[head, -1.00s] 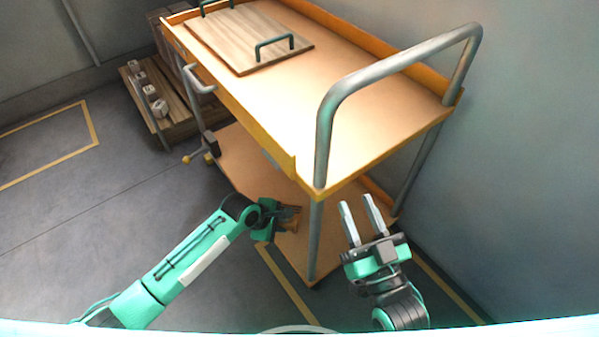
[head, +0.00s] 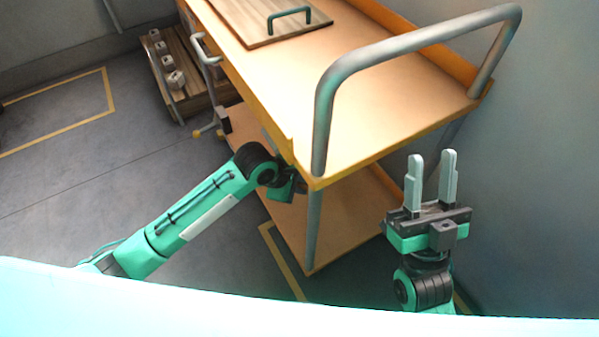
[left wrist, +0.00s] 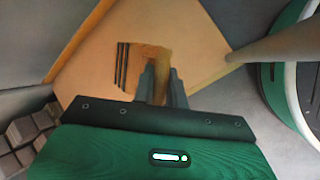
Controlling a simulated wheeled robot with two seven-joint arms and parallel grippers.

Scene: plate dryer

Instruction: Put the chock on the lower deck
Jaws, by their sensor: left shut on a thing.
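The trolley's lower deck (head: 338,225) is a tan board under the upper deck. It also fills much of the left wrist view (left wrist: 205,45). My left gripper (left wrist: 160,80) is shut on the brown wooden chock (left wrist: 152,52), with the deck behind it. Whether the chock touches the deck I cannot tell. In the head view my left gripper (head: 290,183) is by the near corner of the trolley, partly hidden by the upper deck, and the chock is hidden there. My right gripper (head: 432,178) is open and empty, to the right of the trolley.
The upper deck (head: 345,100) carries a wooden board (head: 262,18) with a dark handle. A grey push handle (head: 395,58) and corner post (head: 313,225) stand at the near end. Dark stripes (left wrist: 122,65) show beside the chock. A slatted rack (head: 185,85) with pale blocks stands at left.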

